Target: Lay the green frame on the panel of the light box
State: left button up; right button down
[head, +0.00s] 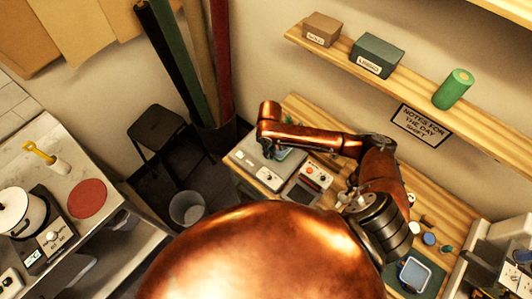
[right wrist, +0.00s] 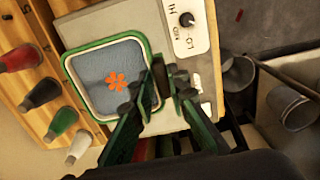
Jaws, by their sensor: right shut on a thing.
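The green frame (right wrist: 103,42) is a rounded square around a blue sheet with an orange flower. In the right wrist view it lies over the pale light box (right wrist: 195,65), whose panel is hidden beneath it. My right gripper (right wrist: 168,88) is shut on the frame's right side. I cannot tell whether the frame touches the panel. In the head view the light box (head: 248,163) sits at the table's left end, with my right gripper (head: 268,151) above it and part of the frame (head: 286,153) showing. My left gripper is not in view.
A green mat (head: 432,283) with a blue, pale-rimmed piece lies at the front right. Several colored bottles (right wrist: 40,92) stand left of the frame. A bin (head: 187,207) stands on the floor.

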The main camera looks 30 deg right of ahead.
jog(key=w+f, duration=0.2)
jog(key=shift+w+f, duration=0.1)
jog(key=shift+f, duration=0.25)
jog(key=shift+w+f, duration=0.25)
notch_tip(320, 180, down, 2)
jog(key=shift+f, duration=0.45)
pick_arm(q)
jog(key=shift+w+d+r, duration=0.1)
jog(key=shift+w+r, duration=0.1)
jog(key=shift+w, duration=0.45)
pick_arm(e)
jog(key=shift+f, duration=0.15)
jog(key=c, duration=1.9)
grip_release()
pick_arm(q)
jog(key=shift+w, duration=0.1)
